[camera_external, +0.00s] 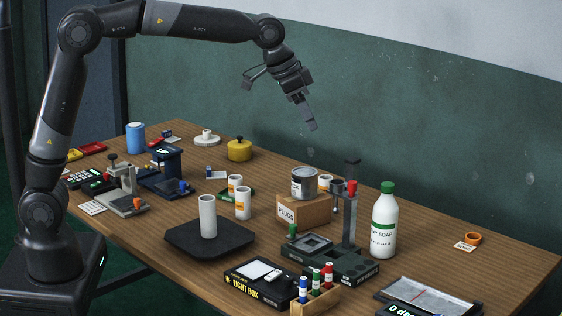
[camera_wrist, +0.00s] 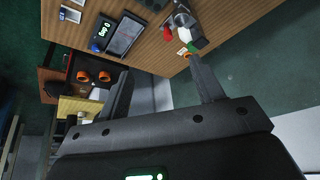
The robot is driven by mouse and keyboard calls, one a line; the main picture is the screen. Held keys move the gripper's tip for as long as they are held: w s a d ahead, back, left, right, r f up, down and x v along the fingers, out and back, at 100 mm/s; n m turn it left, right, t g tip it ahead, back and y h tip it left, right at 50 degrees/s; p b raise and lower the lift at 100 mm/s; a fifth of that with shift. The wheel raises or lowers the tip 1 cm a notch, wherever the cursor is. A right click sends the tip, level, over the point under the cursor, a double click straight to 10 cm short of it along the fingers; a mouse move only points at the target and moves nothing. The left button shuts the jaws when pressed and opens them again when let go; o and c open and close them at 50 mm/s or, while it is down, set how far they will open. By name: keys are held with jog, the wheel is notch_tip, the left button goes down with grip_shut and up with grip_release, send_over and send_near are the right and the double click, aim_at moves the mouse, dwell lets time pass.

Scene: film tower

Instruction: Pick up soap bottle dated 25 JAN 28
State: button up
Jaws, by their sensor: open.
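A white soap bottle (camera_external: 384,228) with a green cap stands upright on the right part of the wooden table. Its label shows part of the word SOAP; the smaller date line is too small to read. My gripper (camera_external: 311,125) is open and empty, high above the table, up and to the left of the bottle. In the wrist view my gripper (camera_wrist: 160,68) has its two fingers spread apart with nothing between them. A white and green shape near the right fingertip there may be the bottle, but I cannot tell.
A dark stand with a column (camera_external: 351,205) is just left of the bottle. An orange ring (camera_external: 473,238) and a grey-screened device (camera_external: 425,297) lie to the right and front. Table space right of the bottle is mostly free.

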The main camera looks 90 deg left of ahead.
jog(key=w+a+f, duration=0.5)
jog(key=w, duration=0.4)
send_near(384, 184)
jog(key=shift+n, duration=0.4)
jog(key=x, duration=1.1)
jog(key=shift+d, duration=0.15)
grip_shut()
